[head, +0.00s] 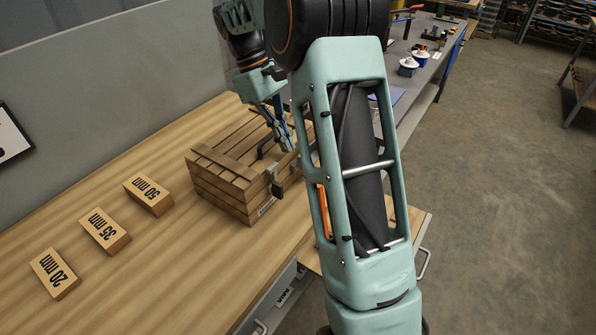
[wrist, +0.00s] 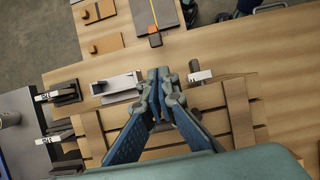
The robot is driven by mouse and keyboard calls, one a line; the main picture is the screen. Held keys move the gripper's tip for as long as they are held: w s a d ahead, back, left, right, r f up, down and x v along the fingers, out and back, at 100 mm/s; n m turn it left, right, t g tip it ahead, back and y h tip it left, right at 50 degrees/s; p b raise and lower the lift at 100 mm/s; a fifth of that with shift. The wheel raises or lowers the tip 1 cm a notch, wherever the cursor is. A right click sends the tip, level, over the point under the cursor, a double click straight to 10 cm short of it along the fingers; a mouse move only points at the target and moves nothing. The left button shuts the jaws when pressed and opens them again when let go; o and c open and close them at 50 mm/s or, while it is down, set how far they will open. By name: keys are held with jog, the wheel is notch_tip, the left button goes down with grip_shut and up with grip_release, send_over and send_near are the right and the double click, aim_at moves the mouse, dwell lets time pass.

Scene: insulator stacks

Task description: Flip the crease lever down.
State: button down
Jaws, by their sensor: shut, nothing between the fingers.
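I cannot tell for sure which part is the crease lever. In the wrist view, a dark lever-like fitting with a white label (wrist: 62,93) and a second one (wrist: 52,138) sit at the left. A small dark fitting with a white tag (wrist: 201,76) is just right of my gripper (wrist: 160,78). My gripper is shut and empty, pointing down over the front edge of the slatted wooden crate (head: 215,178). In the head view my gripper (head: 287,142) is above the crate's right part, beside a black handle on its lid. A dark latch (head: 277,187) is on its front.
A pale metal box (wrist: 117,87) lies along the crate's edge. Blocks marked 20 mm (head: 55,273), 35 mm (head: 104,231) and 50 mm (head: 148,195) stand on the table's left, with clear wood around them. My arm hides the table's right part in the head view.

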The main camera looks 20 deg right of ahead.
jog(key=x, duration=1)
